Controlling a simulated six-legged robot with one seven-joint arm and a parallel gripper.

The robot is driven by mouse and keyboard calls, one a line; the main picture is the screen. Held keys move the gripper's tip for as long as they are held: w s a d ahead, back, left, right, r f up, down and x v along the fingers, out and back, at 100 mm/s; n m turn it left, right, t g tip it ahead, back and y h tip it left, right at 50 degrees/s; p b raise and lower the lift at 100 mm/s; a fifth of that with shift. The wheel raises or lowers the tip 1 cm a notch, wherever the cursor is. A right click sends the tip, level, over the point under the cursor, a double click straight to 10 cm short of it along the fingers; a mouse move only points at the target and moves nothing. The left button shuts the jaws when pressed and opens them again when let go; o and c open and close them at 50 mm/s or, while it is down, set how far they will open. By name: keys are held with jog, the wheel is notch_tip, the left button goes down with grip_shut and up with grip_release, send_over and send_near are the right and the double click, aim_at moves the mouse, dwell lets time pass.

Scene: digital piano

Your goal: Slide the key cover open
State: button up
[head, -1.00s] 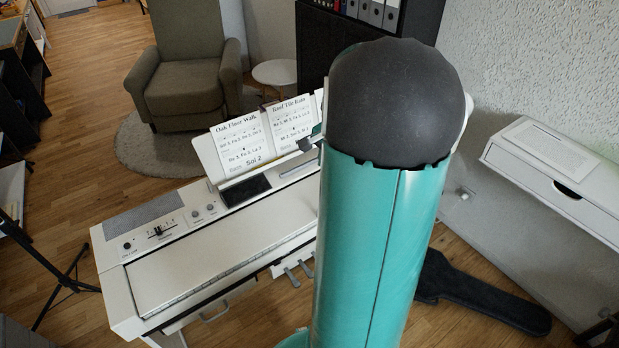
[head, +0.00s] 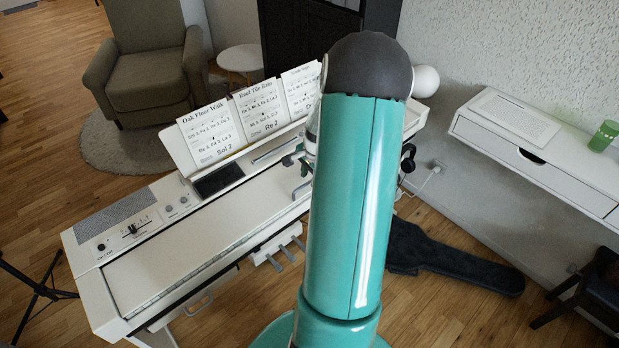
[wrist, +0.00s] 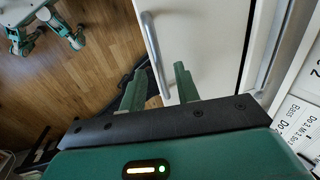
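The digital piano's white key cover (head: 175,255) lies shut over the keyboard, with no keys showing. A silver bar handle (wrist: 153,50) stands on the white panel in the wrist view, near its edge over the floor. My gripper (wrist: 158,84) is open and empty. Its two green fingers point toward the panel, and the handle's lower end appears between them in the picture. I cannot tell whether they touch it. In the head view my arm hides most of the gripper and the right part of the cover.
Song sheets (head: 210,132) stand on the rest behind the cover. The control panel (head: 131,229) is at the piano's left end. A dark instrument case (head: 450,262) lies on the floor to the right, below a white wall desk (head: 545,150). An armchair (head: 150,75) stands behind.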

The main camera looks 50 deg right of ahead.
jog(key=shift+w+f, duration=0.1)
jog(key=shift+f, duration=0.5)
jog(key=shift+c, duration=0.2)
grip_shut()
jog(key=shift+w, duration=0.1)
send_over(287, 171)
jog(key=shift+o, duration=0.2)
grip_release()
